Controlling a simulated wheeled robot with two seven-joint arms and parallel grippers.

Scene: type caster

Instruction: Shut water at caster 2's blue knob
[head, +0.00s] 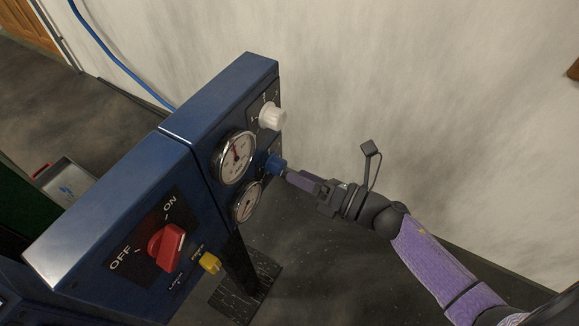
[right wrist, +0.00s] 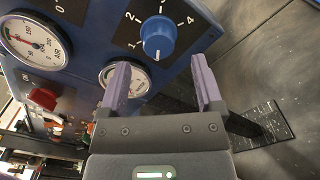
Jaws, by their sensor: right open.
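My left gripper is not in view.
A white knob (head: 271,116) is above the blue one. An upper gauge (head: 233,157) and a lower gauge (head: 246,202) are close by. A red ON/OFF switch (head: 166,246) and a yellow knob (head: 209,263) are lower left. The floor to the right is clear up to the wall.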

